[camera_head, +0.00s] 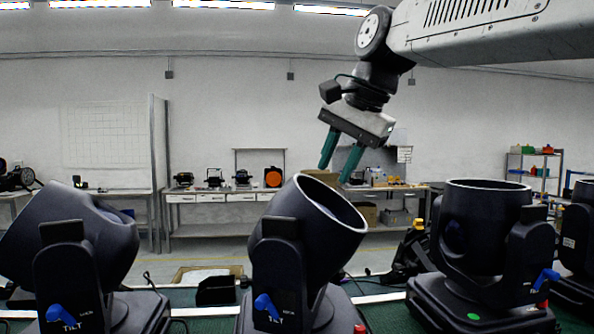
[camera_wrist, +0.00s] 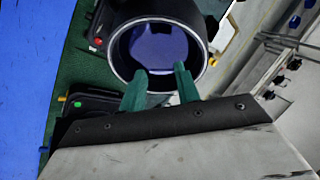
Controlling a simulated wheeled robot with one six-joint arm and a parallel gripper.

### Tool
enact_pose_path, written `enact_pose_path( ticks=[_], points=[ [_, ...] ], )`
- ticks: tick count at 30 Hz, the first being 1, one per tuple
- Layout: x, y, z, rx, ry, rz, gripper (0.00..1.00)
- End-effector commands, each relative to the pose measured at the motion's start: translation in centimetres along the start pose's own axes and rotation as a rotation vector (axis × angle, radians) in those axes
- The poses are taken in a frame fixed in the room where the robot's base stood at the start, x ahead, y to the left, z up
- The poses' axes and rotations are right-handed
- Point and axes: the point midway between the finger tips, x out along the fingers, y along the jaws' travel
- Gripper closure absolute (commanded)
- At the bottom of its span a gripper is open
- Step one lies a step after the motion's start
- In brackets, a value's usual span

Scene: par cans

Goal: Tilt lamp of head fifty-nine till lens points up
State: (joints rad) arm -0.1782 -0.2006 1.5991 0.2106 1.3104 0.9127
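The middle black lamp head (camera_head: 300,235) leans in its yoke, its round open end facing up and to the right. A blue tilt lever (camera_head: 266,306) sits on its yoke arm. I cannot read any head number, so I cannot confirm which is fifty-nine. My gripper (camera_head: 336,172) hangs above the middle lamp's rim, fingers spread with nothing between them. In the wrist view a lamp's round rim and bluish lens (camera_wrist: 158,45) lie beyond the green fingertips (camera_wrist: 160,73); I cannot tell whether they touch.
A left lamp (camera_head: 75,235) leans to the left. A right lamp (camera_head: 485,220) stands with its open end up, and another is cut off at the right edge. They stand on a green surface (camera_head: 390,318). Workbenches (camera_head: 240,198) line the back wall.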

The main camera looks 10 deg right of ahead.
Motion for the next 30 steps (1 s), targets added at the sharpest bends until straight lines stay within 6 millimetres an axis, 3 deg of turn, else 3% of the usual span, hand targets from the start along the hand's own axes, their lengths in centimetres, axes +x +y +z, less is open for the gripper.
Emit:
enact_pose_path(
  ticks=[1,3,7,11,21,30],
  points=[
    [-0.4,-2.3,-0.5,0.039,-0.004,-0.024,0.68],
    [-0.9,-4.5,-0.7,0.089,-0.012,-0.051,0.68],
    [-1.2,-6.5,-1.0,0.139,-0.021,-0.076,0.68],
    [0.0,-6.8,-0.9,0.150,-0.023,-0.079,0.68],
    [5.2,-7.2,-0.9,0.148,-0.022,-0.079,0.68],
    [6.3,-7.3,-0.9,0.147,-0.021,-0.081,0.68]
  ],
)
